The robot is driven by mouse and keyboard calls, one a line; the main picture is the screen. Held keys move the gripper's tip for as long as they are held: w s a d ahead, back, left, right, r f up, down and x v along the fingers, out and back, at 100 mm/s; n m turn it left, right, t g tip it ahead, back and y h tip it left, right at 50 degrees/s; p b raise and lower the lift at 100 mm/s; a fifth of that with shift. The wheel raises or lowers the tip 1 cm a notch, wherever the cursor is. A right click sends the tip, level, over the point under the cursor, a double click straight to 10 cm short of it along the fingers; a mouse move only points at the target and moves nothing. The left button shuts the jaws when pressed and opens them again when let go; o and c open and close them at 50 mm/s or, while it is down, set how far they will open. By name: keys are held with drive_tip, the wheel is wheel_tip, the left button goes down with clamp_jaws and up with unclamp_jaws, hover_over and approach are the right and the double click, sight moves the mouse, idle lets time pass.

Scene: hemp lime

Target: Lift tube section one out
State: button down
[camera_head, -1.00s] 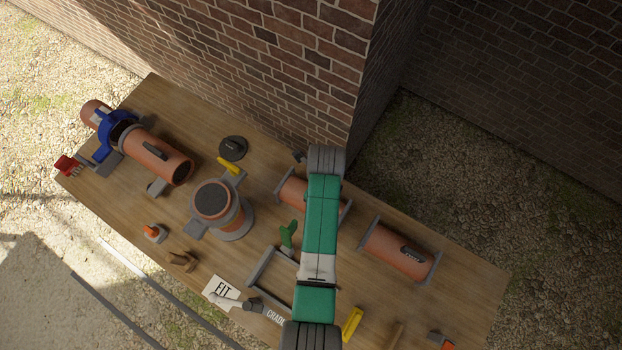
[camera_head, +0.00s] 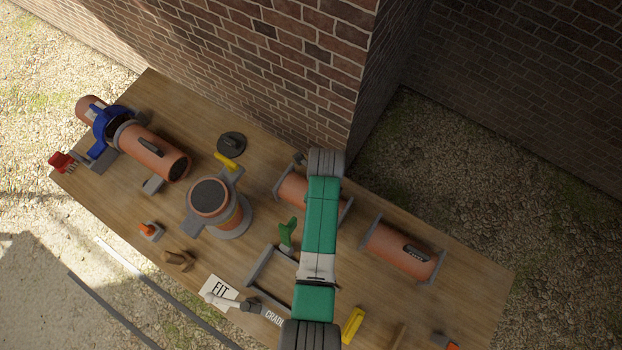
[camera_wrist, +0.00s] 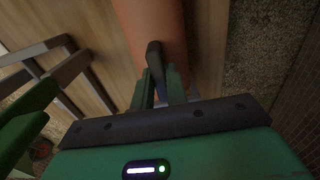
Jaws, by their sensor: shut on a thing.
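An orange-brown tube section (camera_head: 294,191) lies between grey end supports in the middle of the table, partly hidden under my green arm in the head view. I cannot read a number on it. In the wrist view the tube (camera_wrist: 130,18) fills the top middle, with a dark handle (camera_wrist: 154,55) on it. My gripper (camera_wrist: 161,78) is shut on this handle. The head view hides my gripper behind the arm. Whether the tube is clear of its supports cannot be told.
Another tube (camera_head: 390,247) lies in grey supports to the right. An empty grey cradle (camera_head: 257,270) and a green upright piece (camera_head: 287,232) are close by. The brick wall (camera_head: 290,60) rises behind.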

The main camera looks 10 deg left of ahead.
drive_tip(key=shift+r+p, duration=0.75)
wheel_tip(320, 180, up, 4)
drive_tip(key=p, duration=0.3)
drive_tip(key=shift+f+p, duration=0.2)
drive_tip(key=shift+p, duration=0.2)
drive_tip(key=shift+f, duration=0.1)
